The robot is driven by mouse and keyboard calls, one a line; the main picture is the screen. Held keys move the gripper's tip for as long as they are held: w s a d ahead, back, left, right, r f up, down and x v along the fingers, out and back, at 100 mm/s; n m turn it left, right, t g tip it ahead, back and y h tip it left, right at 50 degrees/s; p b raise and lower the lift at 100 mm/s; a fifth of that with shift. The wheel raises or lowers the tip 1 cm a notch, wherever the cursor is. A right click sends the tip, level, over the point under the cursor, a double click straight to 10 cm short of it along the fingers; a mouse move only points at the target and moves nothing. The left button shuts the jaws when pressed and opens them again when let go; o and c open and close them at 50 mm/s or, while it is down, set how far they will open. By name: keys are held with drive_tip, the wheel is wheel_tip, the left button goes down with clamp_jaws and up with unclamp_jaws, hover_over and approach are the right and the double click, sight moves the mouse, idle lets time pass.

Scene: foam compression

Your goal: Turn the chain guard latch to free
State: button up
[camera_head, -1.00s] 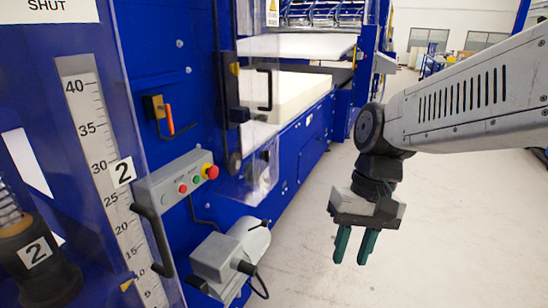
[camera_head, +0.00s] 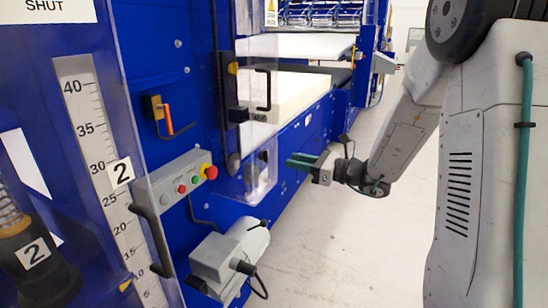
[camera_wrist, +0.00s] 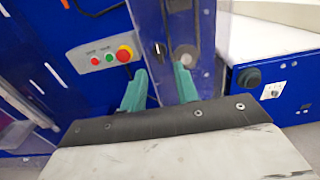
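My gripper (camera_head: 302,160) is in the middle of the head view, with its two green fingers pointing left toward the blue machine. In the wrist view the fingers (camera_wrist: 160,88) stand apart with nothing between them, so it is open. Beyond the fingertips, a blue post bears a small dark knob (camera_wrist: 160,48) and a grey round disc (camera_wrist: 185,58). A black round knob (camera_wrist: 249,77) sits on a blue panel to the right. I cannot tell which of these is the chain guard latch. The fingers appear to touch nothing.
A control box (camera_head: 175,182) with red, green and yellow-red buttons is on the machine, also in the wrist view (camera_wrist: 100,56). A clear guard with a black handle (camera_head: 263,90) stands before the foam block (camera_head: 300,92). A grey motor (camera_head: 230,250) juts out low. The floor is clear.

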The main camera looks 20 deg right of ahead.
sight(265, 156)
drive_tip(key=x, duration=0.7)
drive_tip(key=shift+a, duration=0.2)
drive_tip(key=shift+w, duration=0.15)
clamp_jaws()
